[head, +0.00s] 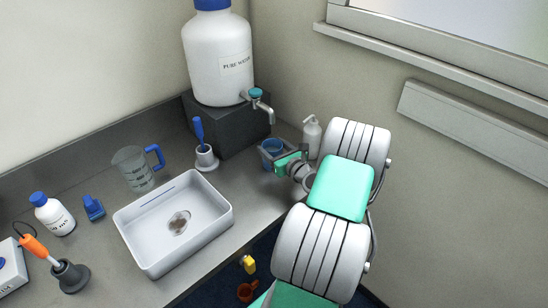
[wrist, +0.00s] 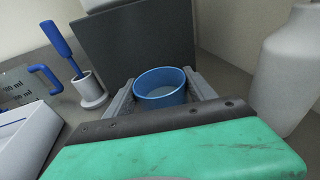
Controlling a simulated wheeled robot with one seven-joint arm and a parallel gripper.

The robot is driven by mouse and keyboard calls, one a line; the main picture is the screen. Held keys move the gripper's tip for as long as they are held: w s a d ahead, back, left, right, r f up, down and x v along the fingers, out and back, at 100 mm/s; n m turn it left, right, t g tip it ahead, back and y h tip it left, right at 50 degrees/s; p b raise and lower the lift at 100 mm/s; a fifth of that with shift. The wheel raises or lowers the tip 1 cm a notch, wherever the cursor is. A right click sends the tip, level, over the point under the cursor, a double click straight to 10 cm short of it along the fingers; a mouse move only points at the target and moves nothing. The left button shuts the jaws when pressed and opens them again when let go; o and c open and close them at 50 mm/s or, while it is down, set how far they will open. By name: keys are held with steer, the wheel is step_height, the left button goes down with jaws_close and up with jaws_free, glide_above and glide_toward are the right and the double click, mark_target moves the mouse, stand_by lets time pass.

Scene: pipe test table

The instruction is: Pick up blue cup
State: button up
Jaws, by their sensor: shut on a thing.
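The blue cup (head: 272,148) is near the right end of the counter, in front of the dark block. It looks upright, and its round rim and inside show in the wrist view (wrist: 161,88). My gripper (head: 271,155) has one finger on each side of the cup and is shut on it; the gripper also shows in the wrist view (wrist: 161,95). The cup's lower part is hidden by my gripper body, so I cannot tell whether it touches the counter.
A dark block (head: 232,128) bearing a large white jug (head: 215,60) stands behind the cup. A white bottle (head: 311,138) is close on the right. A blue-handled tool in a white holder (head: 206,157), a white tray (head: 165,246) and a measuring jug (head: 133,170) are to the left.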

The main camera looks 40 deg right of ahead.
jaws_close()
steer(key=shift+r, duration=0.1)
